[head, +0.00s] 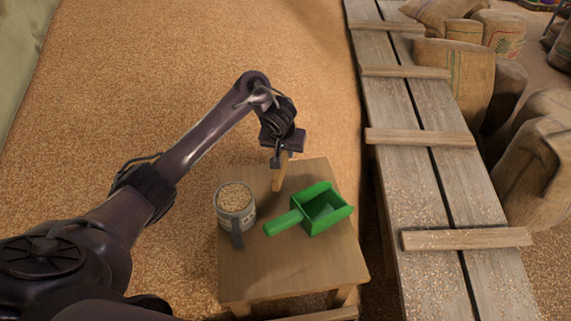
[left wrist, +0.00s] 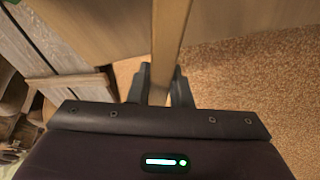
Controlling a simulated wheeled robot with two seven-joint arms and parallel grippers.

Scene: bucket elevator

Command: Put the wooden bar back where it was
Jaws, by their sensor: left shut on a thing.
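My left gripper (head: 281,159) is over the back part of the small wooden table (head: 290,273) and is shut on the wooden bar (head: 279,180). The bar is a plain light-brown strip that points down from the jaws towards the tabletop. I cannot tell whether its lower end touches the table. In the left wrist view the bar (left wrist: 168,40) runs up between the two dark fingers (left wrist: 161,88). My right gripper is not in view.
A mug full of grain (head: 235,205) and a green scoop (head: 318,210) stand on the table in front of the bar. Loose grain (head: 210,70) spreads behind and left. A plank walkway with cross slats (head: 420,137) and several sacks (head: 455,75) are on the right.

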